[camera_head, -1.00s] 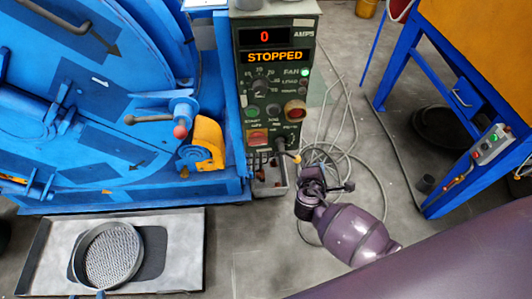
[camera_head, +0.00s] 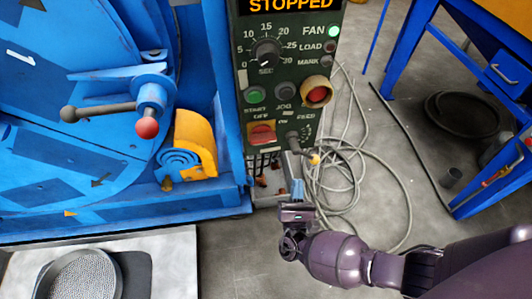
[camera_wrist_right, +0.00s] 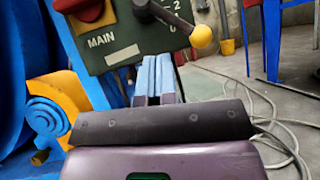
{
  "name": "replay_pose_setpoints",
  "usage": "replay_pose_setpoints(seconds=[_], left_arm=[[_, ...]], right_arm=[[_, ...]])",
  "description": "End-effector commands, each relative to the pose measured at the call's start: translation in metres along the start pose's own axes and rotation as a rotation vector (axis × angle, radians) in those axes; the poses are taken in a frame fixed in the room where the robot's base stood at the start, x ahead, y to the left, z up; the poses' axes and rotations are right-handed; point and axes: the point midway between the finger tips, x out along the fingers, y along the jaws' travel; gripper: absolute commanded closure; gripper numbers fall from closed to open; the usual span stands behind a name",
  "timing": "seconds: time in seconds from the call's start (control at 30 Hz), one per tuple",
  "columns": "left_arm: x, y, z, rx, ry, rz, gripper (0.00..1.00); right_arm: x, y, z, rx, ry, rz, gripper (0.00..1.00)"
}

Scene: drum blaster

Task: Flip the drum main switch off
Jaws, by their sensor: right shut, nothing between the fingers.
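The control panel (camera_head: 285,90) stands in the middle of the head view, its display cut off at the top and reading STOPPED. The main switch (camera_head: 261,133) is a red knob on an orange-yellow plate at the panel's lower left; I cannot tell its setting. In the right wrist view its red knob (camera_wrist_right: 92,12) shows at the top edge, above the label MAIN. My right gripper (camera_head: 297,185) is shut and empty, below the panel's lower edge and right of the switch, apart from it. Its pale blue fingers (camera_wrist_right: 155,65) point up at the panel bottom. My left gripper is out of view.
A dark lever with a yellow ball (camera_wrist_right: 203,36) juts from the panel, just right of the fingers. A blue drum machine (camera_head: 80,130) with a yellow guard (camera_head: 195,145) stands left. Loose grey cables (camera_head: 350,170) lie on the floor at the right.

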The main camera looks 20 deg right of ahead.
Motion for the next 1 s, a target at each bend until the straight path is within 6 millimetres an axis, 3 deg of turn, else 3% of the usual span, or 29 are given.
replay_pose_setpoints(seconds=[0.03,0.33,0.77,1.0], left_arm=[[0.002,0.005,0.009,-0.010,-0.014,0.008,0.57],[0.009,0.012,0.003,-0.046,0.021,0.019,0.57],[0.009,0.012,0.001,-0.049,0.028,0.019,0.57],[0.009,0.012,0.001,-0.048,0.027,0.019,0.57]], right_arm=[[-0.017,0.003,-0.012,-0.016,-0.021,0.037,1.00],[-0.029,0.029,-0.017,-0.028,-0.181,0.162,1.00],[-0.027,0.032,-0.015,-0.026,-0.199,0.171,1.00],[-0.007,0.035,-0.011,-0.025,-0.201,0.170,1.00]])
